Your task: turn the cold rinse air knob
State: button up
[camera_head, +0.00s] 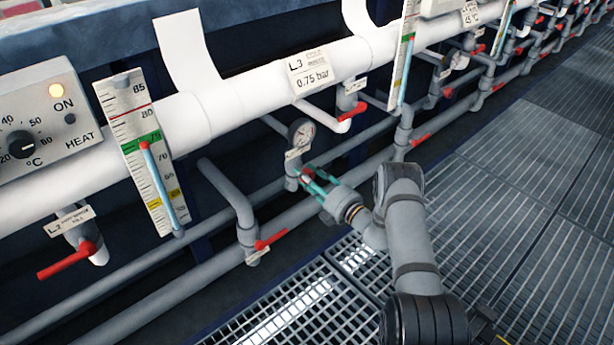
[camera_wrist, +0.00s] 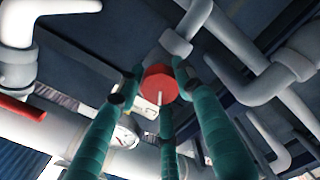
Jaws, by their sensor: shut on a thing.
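The cold rinse air knob is a small red knob (camera_head: 306,175) on the grey pipe fitting under a round gauge (camera_head: 301,133), below the sign "L3 Cold Rinse 0.75 bar" (camera_head: 310,70). My gripper (camera_head: 310,180) reaches it from the lower right with teal fingers closed around it. In the wrist view the faceted red knob (camera_wrist: 160,82) sits between the fingertips of my gripper (camera_wrist: 158,76), with a pale line on its lower side. The fingers partly cover the knob in the head view.
Red lever handles stand close by on the pipes: one upper right (camera_head: 351,112), one lower left (camera_head: 270,241), one right (camera_head: 420,140). A thick white pipe (camera_head: 240,90) runs above. Grated floor (camera_head: 480,230) lies open to the right.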

jog(key=o, duration=1.1)
jog(key=shift+o, duration=0.2)
jog(key=v, duration=1.2)
jog(key=shift+w, duration=0.1)
jog(key=x, duration=1.2)
jog(key=shift+a, duration=0.1)
